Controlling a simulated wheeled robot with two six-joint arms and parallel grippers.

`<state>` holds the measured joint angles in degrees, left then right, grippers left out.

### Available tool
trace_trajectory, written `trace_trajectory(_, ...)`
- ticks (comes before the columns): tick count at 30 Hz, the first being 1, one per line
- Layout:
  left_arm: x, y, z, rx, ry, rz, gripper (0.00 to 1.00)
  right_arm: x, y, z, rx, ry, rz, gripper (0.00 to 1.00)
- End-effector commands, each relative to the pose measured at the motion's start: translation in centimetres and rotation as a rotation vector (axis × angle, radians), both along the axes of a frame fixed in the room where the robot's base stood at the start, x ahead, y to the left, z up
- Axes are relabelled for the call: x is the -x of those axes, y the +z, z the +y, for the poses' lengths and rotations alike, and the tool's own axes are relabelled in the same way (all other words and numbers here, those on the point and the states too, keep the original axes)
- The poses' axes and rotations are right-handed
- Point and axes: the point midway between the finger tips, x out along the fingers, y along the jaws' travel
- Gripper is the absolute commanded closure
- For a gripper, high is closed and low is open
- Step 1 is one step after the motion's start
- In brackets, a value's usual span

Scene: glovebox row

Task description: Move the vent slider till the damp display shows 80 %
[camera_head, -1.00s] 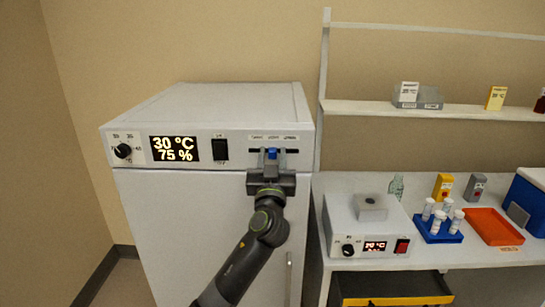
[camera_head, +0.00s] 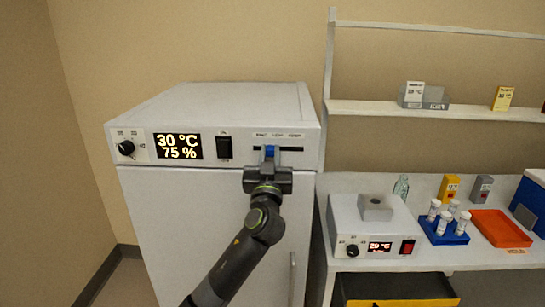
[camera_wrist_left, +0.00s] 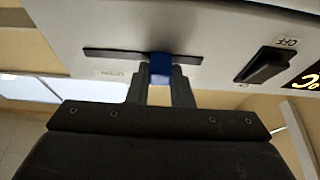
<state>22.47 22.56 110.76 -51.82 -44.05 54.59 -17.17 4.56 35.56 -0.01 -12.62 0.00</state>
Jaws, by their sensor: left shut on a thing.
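The white incubator cabinet (camera_head: 215,105) has a display (camera_head: 178,146) that reads 30 °C and 75 %. The blue vent slider (camera_head: 270,151) sits in a dark horizontal slot (camera_head: 291,149) at the right of the front panel, a little left of the slot's middle. My left gripper (camera_head: 269,160) is shut on the blue slider from the front. The wrist view, turned upside down, shows the slider (camera_wrist_left: 160,65) between the fingertips (camera_wrist_left: 161,78). The slot labels are too blurred to read. My right gripper is not in view.
A black knob (camera_head: 126,148) and a rocker switch (camera_head: 224,147) are on the same panel. To the right, a bench holds a small heater box (camera_head: 345,225), a blue tube rack (camera_head: 445,234) and an orange tray (camera_head: 499,228). A drawer (camera_head: 400,287) stands open below it.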

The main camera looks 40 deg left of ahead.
Motion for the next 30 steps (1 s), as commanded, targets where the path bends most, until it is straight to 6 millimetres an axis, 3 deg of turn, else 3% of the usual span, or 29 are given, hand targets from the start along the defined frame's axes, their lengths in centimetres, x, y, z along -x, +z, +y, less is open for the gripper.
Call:
trace_trajectory(1,0.0,0.0,0.0,0.001,0.000,0.002,0.79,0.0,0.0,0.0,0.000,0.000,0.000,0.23)
trace_trajectory(6,0.0,0.0,0.0,0.001,0.000,0.002,0.58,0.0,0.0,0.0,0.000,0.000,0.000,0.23)
trace_trajectory(17,0.3,-0.3,-0.3,0.002,0.000,0.001,0.58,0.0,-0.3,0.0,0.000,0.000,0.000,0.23)
trace_trajectory(23,2.6,-1.8,-1.6,0.006,-0.002,0.000,0.58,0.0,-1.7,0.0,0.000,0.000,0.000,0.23)
trace_trajectory(30,7.0,-4.0,-4.3,0.008,-0.002,0.001,0.58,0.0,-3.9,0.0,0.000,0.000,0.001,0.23)
